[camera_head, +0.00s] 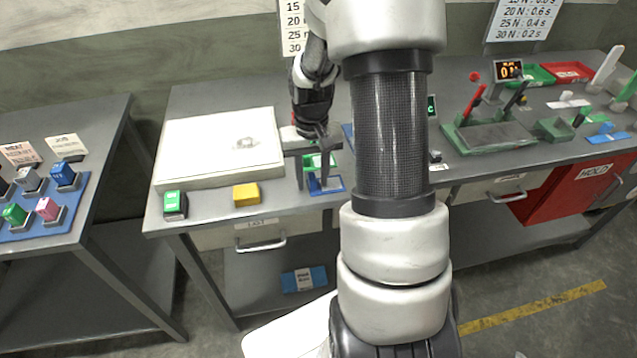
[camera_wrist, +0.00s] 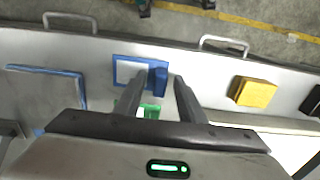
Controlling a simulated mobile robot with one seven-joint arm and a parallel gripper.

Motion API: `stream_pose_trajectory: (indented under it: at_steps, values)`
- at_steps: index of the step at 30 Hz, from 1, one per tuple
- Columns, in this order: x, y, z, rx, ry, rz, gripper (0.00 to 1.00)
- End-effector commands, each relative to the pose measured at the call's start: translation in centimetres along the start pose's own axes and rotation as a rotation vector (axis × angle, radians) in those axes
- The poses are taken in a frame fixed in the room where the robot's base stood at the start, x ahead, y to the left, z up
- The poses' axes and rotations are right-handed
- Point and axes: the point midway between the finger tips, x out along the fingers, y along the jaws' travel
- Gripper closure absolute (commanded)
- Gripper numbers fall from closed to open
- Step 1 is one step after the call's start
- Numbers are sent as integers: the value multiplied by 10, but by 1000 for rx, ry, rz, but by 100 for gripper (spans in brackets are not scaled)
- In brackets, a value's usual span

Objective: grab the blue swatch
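A small upright blue block, which looks like the blue swatch (camera_wrist: 160,77), stands at the right side of a blue-framed white patch (camera_wrist: 124,71) on the bench in the wrist view. In the head view blue shows below my fingers, but the swatch cannot be told apart from the frame (camera_head: 334,186) there. My gripper (camera_head: 312,184) points down over this spot. In the wrist view its two fingers (camera_wrist: 157,82) are apart, with the swatch appearing between their tips and a gap on each side. I cannot tell how far the tips are above it.
A green piece (camera_wrist: 151,110) lies close behind the swatch. A yellow block (camera_head: 246,194), a green-topped dark block (camera_head: 175,205) and a white board (camera_head: 215,165) are on the bench to the left. Drawer handles (camera_wrist: 224,43) line its front edge. Another table (camera_head: 95,150) holds several coloured blocks.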

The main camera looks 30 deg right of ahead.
Motion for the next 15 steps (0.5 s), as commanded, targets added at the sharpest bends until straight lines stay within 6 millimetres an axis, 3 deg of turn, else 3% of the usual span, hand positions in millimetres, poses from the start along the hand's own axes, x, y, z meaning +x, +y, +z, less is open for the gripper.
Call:
stream_pose_trajectory:
  at_steps: [3, 9, 15]
  values:
    - [0, 0, 0, 0, 0, 0, 64]
    - [0, 0, 0, 0, 0, 0, 98]
    - [-1, 0, 0, 0, 0, 0, 100]
